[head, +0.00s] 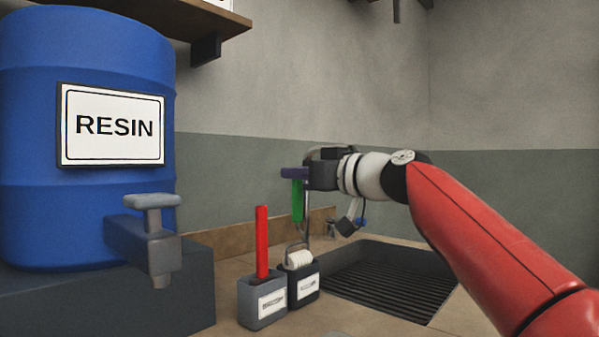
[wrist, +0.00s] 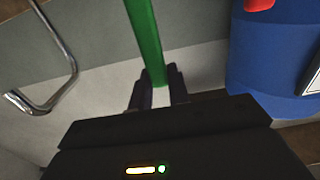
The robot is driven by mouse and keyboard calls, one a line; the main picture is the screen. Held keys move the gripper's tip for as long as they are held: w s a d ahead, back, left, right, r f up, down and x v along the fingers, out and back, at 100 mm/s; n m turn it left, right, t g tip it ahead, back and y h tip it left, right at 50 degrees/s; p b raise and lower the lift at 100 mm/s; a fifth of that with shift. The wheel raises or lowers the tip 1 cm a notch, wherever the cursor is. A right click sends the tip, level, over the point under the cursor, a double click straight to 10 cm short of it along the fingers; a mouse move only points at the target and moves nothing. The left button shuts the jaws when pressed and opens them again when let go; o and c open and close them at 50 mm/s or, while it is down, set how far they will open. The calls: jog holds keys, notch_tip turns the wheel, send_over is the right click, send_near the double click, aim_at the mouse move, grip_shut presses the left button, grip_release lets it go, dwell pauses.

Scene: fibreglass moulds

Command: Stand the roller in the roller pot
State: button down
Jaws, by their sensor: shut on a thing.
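My gripper (head: 296,173) is shut on the green handle (head: 298,202) of the roller, which hangs upright below the fingers. The handle also shows between the fingertips in the wrist view (wrist: 144,38). Below the handle, a thin wire frame leads to a white ribbed sleeve (head: 299,259). The sleeve shows at the mouth of the dark roller pot (head: 304,289), its lower part hidden by the pot. I cannot tell whether it touches the pot's bottom. The wrist view does not show the sleeve or the pot.
A grey pot (head: 262,305) with an upright red handle (head: 262,242) stands just left of the dark pot. A blue resin drum (head: 85,215) with a tap (head: 158,240) is at left. A dark ribbed sink tray (head: 385,283) lies right. A bent metal pipe (wrist: 69,55) shows in the wrist view.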

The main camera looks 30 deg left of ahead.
aim_at(300, 201)
jog(key=shift+f+b, duration=2.4)
jog(key=shift+f, duration=0.25)
jog(key=c, duration=1.3)
grip_release()
jog(key=shift+o, duration=0.2)
jog(key=b+v, duration=0.3)
jog(key=v, duration=0.4)
jog(key=shift+d+b, duration=0.3)
jog(key=shift+d, duration=0.1)
jog(key=shift+s, duration=0.15)
